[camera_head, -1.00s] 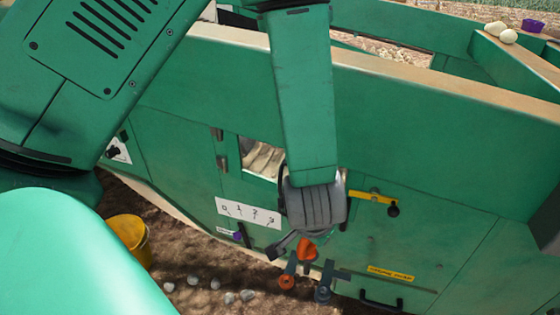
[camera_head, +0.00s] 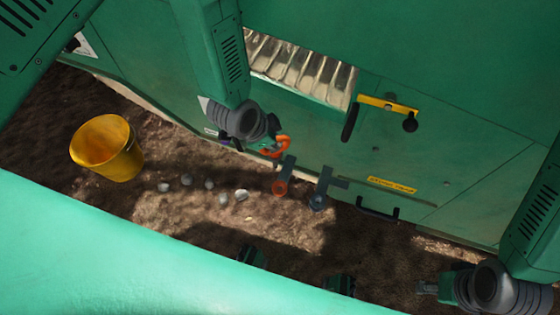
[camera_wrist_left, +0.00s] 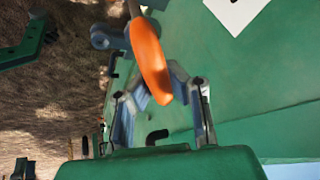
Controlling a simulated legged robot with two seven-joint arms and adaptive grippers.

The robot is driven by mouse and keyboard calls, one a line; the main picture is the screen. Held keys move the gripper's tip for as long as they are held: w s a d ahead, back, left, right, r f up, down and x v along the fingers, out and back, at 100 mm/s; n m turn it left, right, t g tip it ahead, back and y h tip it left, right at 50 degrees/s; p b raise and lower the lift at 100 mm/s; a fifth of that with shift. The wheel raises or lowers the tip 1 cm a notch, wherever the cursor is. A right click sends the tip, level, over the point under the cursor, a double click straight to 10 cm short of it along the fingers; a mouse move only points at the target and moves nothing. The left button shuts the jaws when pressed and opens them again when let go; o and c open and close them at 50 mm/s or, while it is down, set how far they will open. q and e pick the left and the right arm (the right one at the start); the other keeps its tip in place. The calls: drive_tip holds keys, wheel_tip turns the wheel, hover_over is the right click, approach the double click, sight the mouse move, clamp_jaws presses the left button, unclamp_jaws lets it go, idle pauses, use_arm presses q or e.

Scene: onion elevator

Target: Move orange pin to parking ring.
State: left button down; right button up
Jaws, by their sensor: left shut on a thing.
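The orange pin (camera_head: 276,148) is at the tip of my left gripper (camera_head: 268,143), in front of the green machine wall. In the left wrist view the orange pin (camera_wrist_left: 150,62) has a flat handle, and the fingers of my left gripper (camera_wrist_left: 165,88) are closed around it. An orange ring (camera_head: 280,188) on a dark bracket is just below the pin. A blue-grey ring (camera_head: 318,202) on a similar bracket is to its right; a blue-grey ring end also shows in the wrist view (camera_wrist_left: 103,38). No readable label marks the parking ring. My right gripper (camera_head: 430,288) is low at the right; its fingertips are unclear.
A yellow bucket (camera_head: 108,148) and several pale stones (camera_head: 212,188) are on the soil. On the machine are a yellow lever (camera_head: 388,104) with a black knob, a yellow label (camera_head: 392,185), a black handle (camera_head: 378,210) and a window opening (camera_head: 298,70).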

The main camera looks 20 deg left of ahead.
sight(279, 157)
use_arm(q)
drive_tip(key=f+m, duration=0.1)
drive_tip(key=s+d+f+m, duration=0.1)
drive_tip(key=f, duration=0.1)
drive_tip(key=f+g+h, duration=0.1)
drive_tip(key=f, duration=0.1)
drive_tip(key=shift+s+d+m+b, duration=0.2)
drive_tip(key=shift+d+m+b, duration=0.05)
drive_tip(key=shift+m+b, duration=0.15)
drive_tip(key=shift+s+d+f+m, duration=0.2)
drive_tip(key=shift+d+f+m, duration=0.2)
drive_tip(key=shift+f, duration=0.3)
wheel_tip(279, 157, down, 9)
drive_tip(key=b, duration=0.7)
drive_tip(key=shift+b, duration=0.3)
drive_tip(key=shift+a, duration=0.1)
